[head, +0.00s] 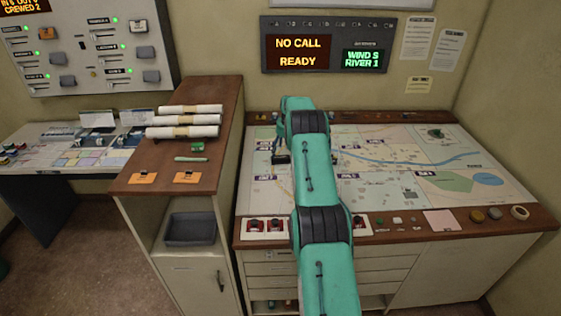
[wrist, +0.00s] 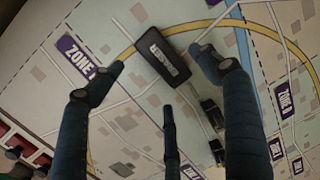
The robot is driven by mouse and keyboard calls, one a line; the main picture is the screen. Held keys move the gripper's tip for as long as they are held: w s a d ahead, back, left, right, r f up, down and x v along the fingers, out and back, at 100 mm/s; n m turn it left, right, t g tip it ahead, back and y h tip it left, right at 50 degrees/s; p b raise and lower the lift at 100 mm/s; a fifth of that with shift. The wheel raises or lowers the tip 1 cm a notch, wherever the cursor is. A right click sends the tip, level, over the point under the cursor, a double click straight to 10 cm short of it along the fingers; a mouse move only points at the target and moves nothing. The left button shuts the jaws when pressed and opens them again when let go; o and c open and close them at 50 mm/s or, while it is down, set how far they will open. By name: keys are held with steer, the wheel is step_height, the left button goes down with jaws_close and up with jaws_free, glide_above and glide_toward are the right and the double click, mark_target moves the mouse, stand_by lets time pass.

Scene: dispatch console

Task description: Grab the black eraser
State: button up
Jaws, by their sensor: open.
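The black eraser (wrist: 161,59), a dark block with pale lettering, lies on the map in the upper middle of the wrist view. My gripper (wrist: 156,68) is open above the map, with one dark finger to the left of the eraser and one to the right. A third finger points up from below, its tip short of the eraser. The fingers look apart from the eraser and hold nothing. In the head view my green arm reaches over the map table (head: 400,165) and hides most of the gripper; I cannot make out the eraser there.
Two small dark model vehicles (wrist: 212,114) stand close to the right finger. Red switches (wrist: 18,145) line the map's edge at lower left. In the head view, a wooden cabinet with paper rolls (head: 185,120) stands left of the table. The map's right side is mostly clear.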

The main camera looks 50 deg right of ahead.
mark_target(281, 158)
steer(key=shift+f, duration=0.15)
steer(key=shift+w+f+b, duration=0.15)
steer(key=shift+w+f, duration=0.05)
steer(key=shift+f, duration=1.05)
steer(key=shift+w+f+b, duration=0.15)
steer(key=shift+w+f, duration=0.05)
steer(key=shift+f, duration=1)
steer(key=c, duration=1.3)
